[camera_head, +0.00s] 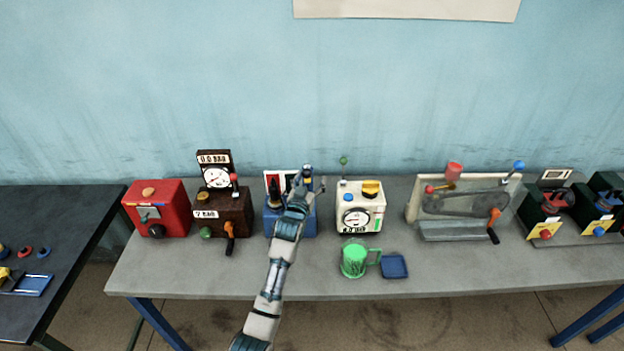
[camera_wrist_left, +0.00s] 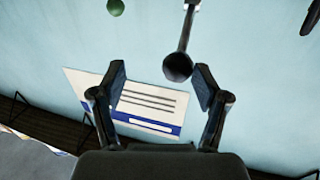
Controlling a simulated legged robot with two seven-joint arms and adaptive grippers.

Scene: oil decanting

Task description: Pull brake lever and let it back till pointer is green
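A blue box (camera_head: 303,228) stands on the grey bench, partly covered by my left arm. A panel with red and green areas (camera_head: 273,177) rises at its back, with a dark upright part in front of it. No pointer can be made out. My left gripper (camera_head: 306,180) is above the box's right side. In the left wrist view, the open fingers (camera_wrist_left: 162,84) stand apart, with a black ball knob on a metal rod (camera_wrist_left: 178,67), apparently the lever, showing between and just beyond their tips. Contact cannot be told. My right gripper is out of view.
A brown gauge box (camera_head: 233,207) and a red box (camera_head: 170,205) stand left of the blue one. A white gauge box (camera_head: 372,192) stands close on its right. The bench's front left is clear.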

